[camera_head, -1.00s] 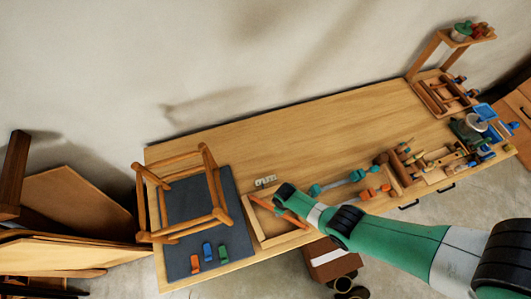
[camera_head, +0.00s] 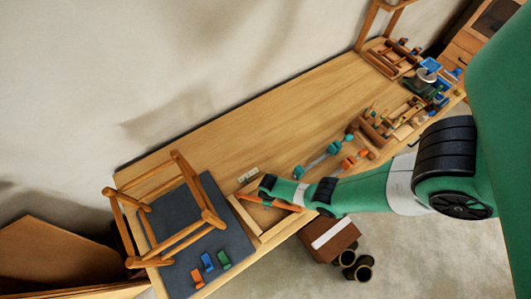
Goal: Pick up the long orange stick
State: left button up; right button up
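The long orange stick (camera_head: 287,206) shows as a thin slanting bar at the shallow wooden tray (camera_head: 246,220) near the table's front edge. Part of it is hidden by my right arm. My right arm, green with black joints, comes in from the right, and its far end (camera_head: 268,186) is over the tray, beside the stick in the picture. The fingers of the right gripper are hidden, so I cannot tell whether they touch the stick. My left gripper is not in view.
A wooden stool frame (camera_head: 211,216) lies on a dark mat (camera_head: 236,240) left of the tray. Small orange, blue and green clamps (camera_head: 208,261) lie on the mat. Teal and orange bar clamps (camera_head: 333,147) and tools are to the right. The table's back middle (camera_head: 240,135) is clear.

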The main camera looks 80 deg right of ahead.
grip_shut()
dwell(0.3)
jog(key=shift+r, duration=0.15)
